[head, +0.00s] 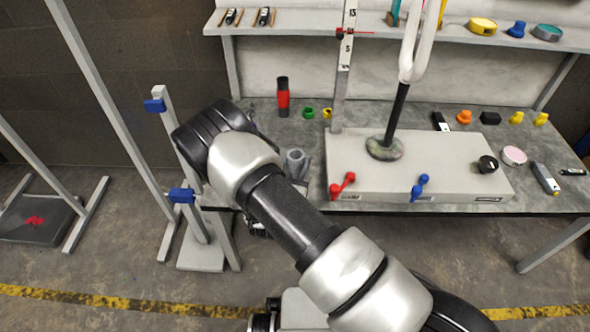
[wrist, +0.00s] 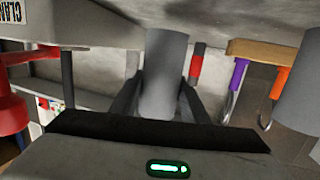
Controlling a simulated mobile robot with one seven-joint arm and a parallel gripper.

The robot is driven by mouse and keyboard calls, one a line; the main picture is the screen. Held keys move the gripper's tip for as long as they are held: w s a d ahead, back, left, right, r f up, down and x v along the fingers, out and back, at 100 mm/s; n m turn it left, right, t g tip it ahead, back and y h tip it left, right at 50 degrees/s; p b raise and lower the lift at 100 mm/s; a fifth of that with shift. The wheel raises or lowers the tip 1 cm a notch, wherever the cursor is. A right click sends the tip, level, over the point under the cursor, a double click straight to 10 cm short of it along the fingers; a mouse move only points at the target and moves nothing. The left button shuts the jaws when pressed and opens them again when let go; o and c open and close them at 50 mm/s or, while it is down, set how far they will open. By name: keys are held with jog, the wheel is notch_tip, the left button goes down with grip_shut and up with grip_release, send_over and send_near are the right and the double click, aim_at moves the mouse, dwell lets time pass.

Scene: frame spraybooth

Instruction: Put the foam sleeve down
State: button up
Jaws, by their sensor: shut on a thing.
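The foam sleeve (wrist: 165,80) is a plain grey cylinder in the wrist view. It sits between the two dark fingers of my gripper (wrist: 160,97), which is shut on it. In the head view a grey tube with an open top (head: 295,160) shows just beyond my forearm, by the bench's front left. I cannot tell for sure that it is the held sleeve. My forearm mostly hides my gripper there. Whether the sleeve touches a surface is not clear.
A pale raised base (head: 440,165) with red (head: 342,185) and blue (head: 419,187) clamps stands on the bench, right of my arm. A red-and-black bottle (head: 283,97) and a green ring (head: 308,112) stand behind. Purple (wrist: 238,75) and orange (wrist: 280,82) handled hooks show in the wrist view.

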jog(key=shift+f, duration=1.25)
jog(key=shift+f+b, duration=0.2)
jog(key=shift+b, duration=0.25)
jog(key=o, duration=1.1)
jog(key=shift+o, duration=0.2)
jog(key=shift+r, duration=0.15)
